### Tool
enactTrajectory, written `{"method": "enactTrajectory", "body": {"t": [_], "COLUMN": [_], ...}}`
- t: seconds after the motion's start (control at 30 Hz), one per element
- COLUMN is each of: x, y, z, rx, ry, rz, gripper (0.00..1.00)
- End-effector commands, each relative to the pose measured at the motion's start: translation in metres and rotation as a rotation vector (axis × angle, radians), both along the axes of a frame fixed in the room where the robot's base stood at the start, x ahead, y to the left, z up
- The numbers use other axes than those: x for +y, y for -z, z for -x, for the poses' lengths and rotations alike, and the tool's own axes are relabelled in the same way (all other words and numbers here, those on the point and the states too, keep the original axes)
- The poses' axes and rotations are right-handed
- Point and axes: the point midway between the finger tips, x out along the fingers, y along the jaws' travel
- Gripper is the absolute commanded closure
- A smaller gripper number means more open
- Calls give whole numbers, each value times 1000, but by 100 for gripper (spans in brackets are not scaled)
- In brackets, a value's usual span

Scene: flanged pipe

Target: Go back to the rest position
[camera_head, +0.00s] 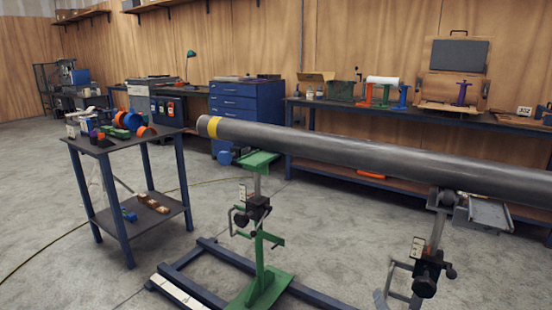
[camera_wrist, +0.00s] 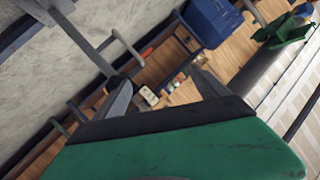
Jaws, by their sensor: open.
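My gripper (camera_wrist: 162,88) shows in the wrist view, with two grey fingers spread apart and nothing seen between them. A green, black-edged part fills the bottom of that view close to the camera; I cannot tell if it belongs to my gripper. My arm and gripper do not show in the head view. The long grey pipe (camera_head: 350,153) with a yellow band (camera_head: 214,133) near its left end lies level on a green stand (camera_head: 262,235) and a grey stand (camera_head: 430,250).
A small table (camera_head: 128,145) with colourful parts stands at the left. A blue drawer cabinet (camera_head: 245,105) and a long workbench (camera_head: 420,115) line the wooden wall. A blue floor frame (camera_head: 215,292) lies under the pipe. Concrete floor (camera_head: 40,170) is open at far left.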

Motion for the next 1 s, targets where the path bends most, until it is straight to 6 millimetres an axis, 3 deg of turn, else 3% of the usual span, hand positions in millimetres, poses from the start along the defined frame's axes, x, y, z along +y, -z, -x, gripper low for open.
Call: {"method": "enactTrajectory", "body": {"t": [0.03, 0.17, 0.27, 0.4, 0.5, 0.6, 0.73, 1.0], "x": [18, 66, 103, 135, 148, 155, 158, 159], "y": [-28, -69, -112, -179, -231, -270, -290, -286], "z": [-5, -5, 9, 46, 79, 110, 133, 138], "rx": [44, 218, 395, 644, 802, 921, 1004, 1021], "ry": [-62, -237, -370, -488, -527, -541, -540, -539], "rz": [23, 100, 179, 278, 328, 349, 353, 350], "gripper": [16, 16, 16, 16, 16, 16, 16, 16]}}
